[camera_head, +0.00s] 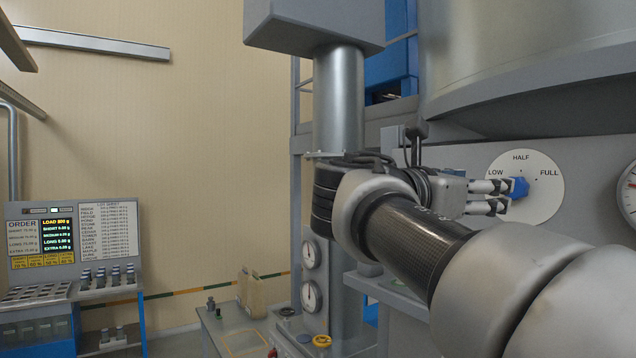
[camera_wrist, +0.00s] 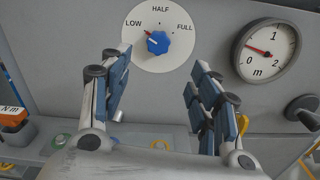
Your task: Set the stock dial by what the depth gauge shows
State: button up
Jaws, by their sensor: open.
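The stock dial (camera_wrist: 159,60) is a white disc marked LOW, HALF and FULL on a grey panel. Its blue knob (camera_wrist: 158,43) has a small pointer toward LOW at the upper left. The dial also shows in the head view (camera_head: 545,195), its knob partly behind my fingers. The depth gauge (camera_wrist: 266,51) is right of the dial, marked 0, 1, 2 and m. Its red needle points left and slightly up, between 0 and 1, nearer 0. My gripper (camera_wrist: 163,88) is open and empty, its fingers below the knob in the wrist view; contact is not visible.
A dark round handle (camera_wrist: 302,108) sticks out below the gauge. A grey ledge with yellow and green items runs below the panel. In the head view, an order board (camera_head: 72,240) and two small gauges (camera_head: 312,296) stand farther left.

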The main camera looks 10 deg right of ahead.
aim_at(517, 188)
jog(key=p+x, duration=0.1)
jog(key=x, duration=1.2)
jog(key=shift+w+p, duration=0.25)
jog(key=shift+p, duration=0.1)
jog(key=shift+d, duration=0.15)
jog(key=shift+c, duration=0.2)
jog(key=c, duration=1)
